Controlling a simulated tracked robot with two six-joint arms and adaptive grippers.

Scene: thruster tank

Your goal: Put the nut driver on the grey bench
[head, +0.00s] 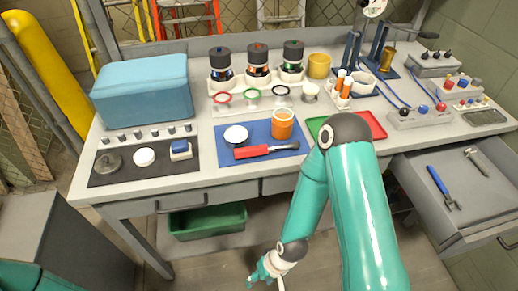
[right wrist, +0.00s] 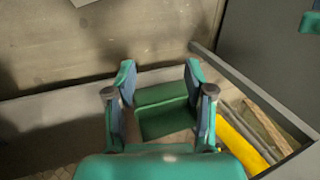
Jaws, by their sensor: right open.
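The grey bench (head: 330,170) runs across the head view. A red-handled tool with a dark shaft (head: 266,151) lies on the blue mat (head: 225,133) on it. A blue-handled tool (head: 438,182) lies in the open drawer (head: 420,172) at the right. I cannot tell for sure which tool is the nut driver. My right gripper (head: 266,271) is low in front of the bench, below its top and apart from both tools. In the right wrist view its jaws (right wrist: 159,72) are open and empty. My left gripper is out of view.
A green bin (head: 208,222) sits under the bench and also shows beyond my right jaws (right wrist: 165,115). A red tray (head: 372,128), orange container (head: 282,123), black mat (head: 110,170) and teal box (head: 143,90) stand on the bench. A metal tool (head: 477,161) shares the drawer.

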